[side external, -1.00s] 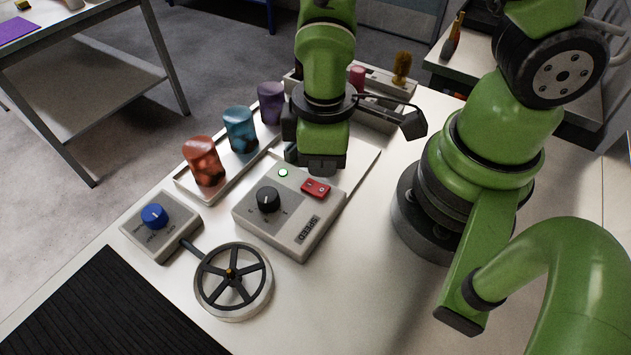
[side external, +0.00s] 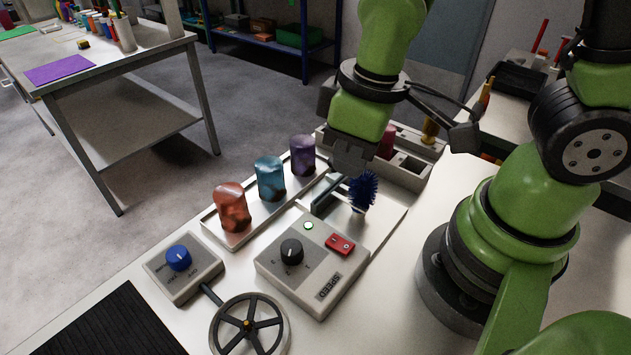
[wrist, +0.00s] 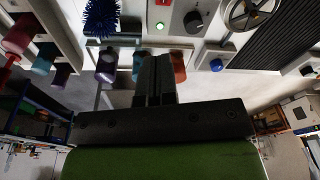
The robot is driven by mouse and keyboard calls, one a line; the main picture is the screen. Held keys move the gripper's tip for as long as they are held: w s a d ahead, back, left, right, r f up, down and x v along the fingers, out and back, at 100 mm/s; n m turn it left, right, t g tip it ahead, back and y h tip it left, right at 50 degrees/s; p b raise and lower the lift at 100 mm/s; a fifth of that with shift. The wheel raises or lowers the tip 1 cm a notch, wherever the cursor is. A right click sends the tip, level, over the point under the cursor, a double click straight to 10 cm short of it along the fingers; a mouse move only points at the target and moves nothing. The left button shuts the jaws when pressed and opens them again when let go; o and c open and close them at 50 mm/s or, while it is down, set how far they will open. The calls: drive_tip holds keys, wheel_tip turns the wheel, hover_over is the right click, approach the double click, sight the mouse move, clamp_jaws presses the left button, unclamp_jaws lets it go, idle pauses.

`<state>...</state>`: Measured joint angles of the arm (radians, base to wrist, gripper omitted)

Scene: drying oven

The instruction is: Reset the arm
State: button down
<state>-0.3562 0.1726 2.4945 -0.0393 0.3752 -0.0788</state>
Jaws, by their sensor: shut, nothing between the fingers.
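My gripper (wrist: 155,72) is shut, with its two dark fingers together and nothing between them. In the side view its dark body (side external: 350,150) hangs above the back of the bench, above and beside a blue spiky brush (side external: 362,191). The fingertips cannot be made out clearly there. The brush also shows at the top left of the wrist view (wrist: 102,17), apart from the fingers. A control box (side external: 312,265) with a black knob, a lit green button and a red switch stands in front of the brush.
Orange (side external: 232,207), blue (side external: 270,179) and purple (side external: 302,156) cups stand in a tray. A blue-knob box (side external: 183,268), a handwheel (side external: 249,325) and a black ribbed mat (side external: 110,325) lie toward the front. A compartmented holder (side external: 412,165) stands behind.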

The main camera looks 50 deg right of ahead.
drive_tip(key=s+d+r+m+t, duration=0.2)
drive_tip(key=r+m, duration=0.1)
drive_tip(key=r, duration=0.4)
drive_tip(key=s+d+r+m+t+y, duration=0.1)
drive_tip(key=s+d+r+m+t, duration=0.1)
drive_tip(key=r, duration=0.5)
drive_tip(key=shift+s+d+r+m+t, duration=0.2)
drive_tip(key=shift+s+d+m+t, duration=0.25)
drive_tip(key=shift+m+t, duration=0.55)
drive_tip(key=w+a+f+m+g+h, duration=0.1)
drive_tip(key=w+a+f+m+g, duration=0.1)
drive_tip(key=f+m, duration=0.4)
drive_tip(key=w+a+f+m+g, duration=0.3)
drive_tip(key=a+f+m+g, duration=0.2)
drive_tip(key=f+m+g, duration=0.2)
drive_tip(key=shift+w+m+h, duration=0.2)
drive_tip(key=shift+m+h, duration=0.2)
drive_tip(key=shift+m, duration=0.3)
drive_tip(key=shift+f, duration=0.1)
